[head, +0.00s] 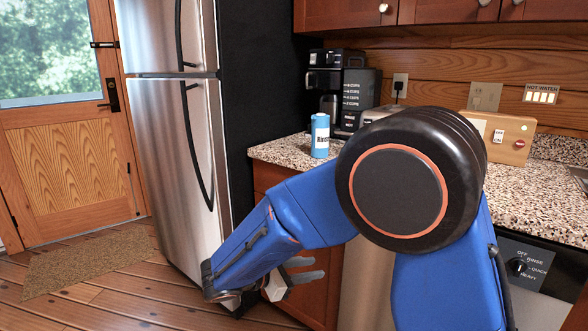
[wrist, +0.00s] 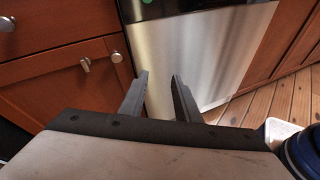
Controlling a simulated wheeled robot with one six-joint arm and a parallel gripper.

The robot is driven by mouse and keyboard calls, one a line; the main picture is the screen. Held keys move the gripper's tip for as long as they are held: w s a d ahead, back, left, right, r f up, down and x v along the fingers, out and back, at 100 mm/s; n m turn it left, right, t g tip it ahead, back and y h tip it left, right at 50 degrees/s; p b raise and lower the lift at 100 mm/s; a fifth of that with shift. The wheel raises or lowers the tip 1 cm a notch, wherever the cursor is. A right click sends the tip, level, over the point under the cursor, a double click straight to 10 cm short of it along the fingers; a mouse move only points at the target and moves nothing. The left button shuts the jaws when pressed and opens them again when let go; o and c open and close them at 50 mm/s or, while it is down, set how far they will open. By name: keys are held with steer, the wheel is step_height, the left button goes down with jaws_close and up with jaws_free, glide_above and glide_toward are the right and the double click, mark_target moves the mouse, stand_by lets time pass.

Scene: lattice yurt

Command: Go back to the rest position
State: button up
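My gripper (head: 312,267) is low in front of the cabinets and dishwasher in the head view, below the counter edge. Its two grey fingers point to the right there. In the wrist view, my gripper (wrist: 160,78) has its fingers apart with nothing between them. My blue arm is bent, with its large black joint in front of the counter and its forearm reaching down to the left. The joint hides part of the counter.
A steel dishwasher (wrist: 190,45) and wooden cabinet (wrist: 65,90) face the gripper. A steel fridge (head: 170,150) stands left. The speckled counter (head: 285,150) holds a blue can (head: 320,136), coffee maker (head: 335,75) and wooden box (head: 512,138). Open floor (head: 100,285) lies left.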

steer(key=s+d+r+m+g+y, duration=0.25)
steer(key=s+d+m, duration=0.25)
steer(key=d, duration=0.5)
steer(key=s+d+r+m+g+y, duration=0.15)
steer(key=s+d+m+g, duration=0.3)
steer(key=d, duration=0.45)
steer(key=s+d+m+t+y, duration=0.2)
steer(key=s+d+m+y, duration=0.1)
steer(key=s+m, duration=0.3)
steer(key=s+d+r+m+t+y, duration=0.1)
steer(key=s+m+y, duration=0.4)
steer(key=s, duration=0.6)
steer(key=shift+s+d+m+t, duration=0.15)
steer(key=shift+d+m+t, duration=0.5)
steer(key=shift+d, duration=0.3)
steer(key=shift+r, duration=0.1)
